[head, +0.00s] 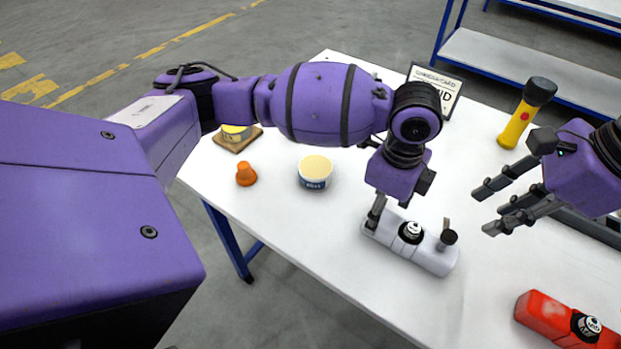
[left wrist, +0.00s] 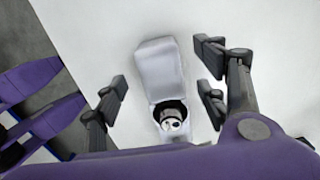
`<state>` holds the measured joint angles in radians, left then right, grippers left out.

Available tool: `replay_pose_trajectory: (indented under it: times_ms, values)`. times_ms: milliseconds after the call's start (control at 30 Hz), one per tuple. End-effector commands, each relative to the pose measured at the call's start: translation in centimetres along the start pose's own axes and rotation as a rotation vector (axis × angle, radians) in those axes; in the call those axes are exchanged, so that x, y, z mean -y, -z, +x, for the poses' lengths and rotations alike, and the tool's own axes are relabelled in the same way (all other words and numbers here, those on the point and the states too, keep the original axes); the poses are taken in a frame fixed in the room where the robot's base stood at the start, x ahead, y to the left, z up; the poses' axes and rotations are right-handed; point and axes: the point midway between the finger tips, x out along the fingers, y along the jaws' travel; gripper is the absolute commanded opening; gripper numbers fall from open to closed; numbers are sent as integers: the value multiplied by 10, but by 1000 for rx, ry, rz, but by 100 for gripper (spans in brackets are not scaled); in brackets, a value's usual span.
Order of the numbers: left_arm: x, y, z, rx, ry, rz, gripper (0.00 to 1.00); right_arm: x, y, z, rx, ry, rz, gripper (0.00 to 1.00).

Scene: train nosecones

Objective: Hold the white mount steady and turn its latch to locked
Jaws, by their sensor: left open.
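The white mount (head: 385,234) lies on the table in the middle right of the head view; it also shows in the left wrist view (left wrist: 158,68). My right gripper (head: 491,207) is open, empty and right of the mount.
A red unit (head: 545,312) lies at the lower right. A yellow flashlight (head: 520,122) stands behind my right gripper. A round tub (head: 315,172), an orange cone (head: 246,174) and a sign (head: 440,82) are on the white table (head: 290,232). The table's front left is clear.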

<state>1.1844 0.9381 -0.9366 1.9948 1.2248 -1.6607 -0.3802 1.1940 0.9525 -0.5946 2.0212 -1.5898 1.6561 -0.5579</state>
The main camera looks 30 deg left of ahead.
Motion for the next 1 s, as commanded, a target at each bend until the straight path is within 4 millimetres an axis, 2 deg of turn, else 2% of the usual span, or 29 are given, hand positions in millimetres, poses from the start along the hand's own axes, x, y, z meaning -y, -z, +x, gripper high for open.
replay_pose_trajectory:
  times_ms: [100,300,667,1000]
  values:
    - [-1,0,21,-1,-3,-2,66,0,0,1,0,-1,0,31]
    - [0,0,42,-2,-1,-4,66,0,0,1,0,-1,0,31]
    - [0,1,47,-3,1,-3,66,0,0,1,0,-1,0,31]
    - [1,1,47,-3,2,-3,22,0,0,0,0,-1,0,31]
